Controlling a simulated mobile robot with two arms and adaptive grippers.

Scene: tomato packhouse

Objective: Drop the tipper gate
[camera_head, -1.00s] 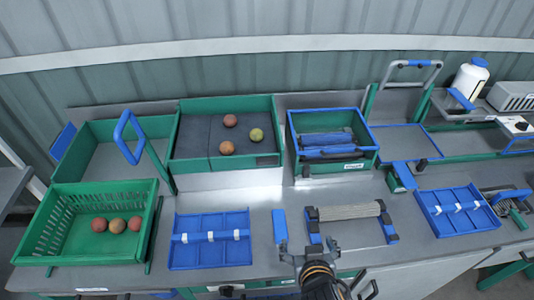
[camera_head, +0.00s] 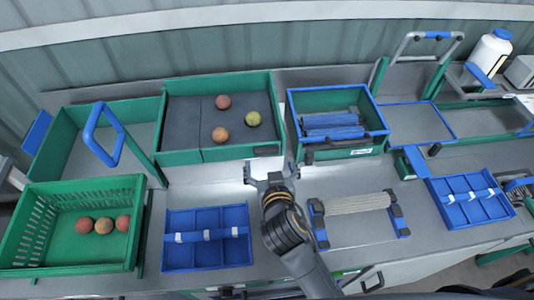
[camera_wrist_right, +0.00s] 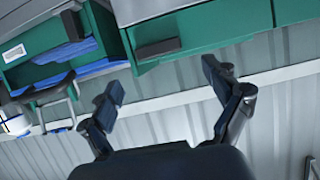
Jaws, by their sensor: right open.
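The tomato tray, a green box (camera_head: 180,157) with a dark lining, stands at the back centre and holds three tomatoes. A dark tab (camera_head: 266,151) is on its front wall at the right end; it also shows in the right wrist view (camera_wrist_right: 158,48). I cannot tell for sure which part is the tipper gate. My right gripper (camera_head: 271,172) is open and empty, just in front of that tray's right end, apart from the tab. In the right wrist view its two fingers (camera_wrist_right: 165,88) are spread wide with nothing between them. My left gripper is not in view.
A blue-rimmed green bin (camera_head: 345,152) stands right of the tray. At left are a blue loop handle (camera_head: 103,135) and a green crate (camera_head: 75,268) with tomatoes. Blue divided trays (camera_head: 208,253) and a roller (camera_head: 358,203) lie on the bench. Bare bench shows around the gripper.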

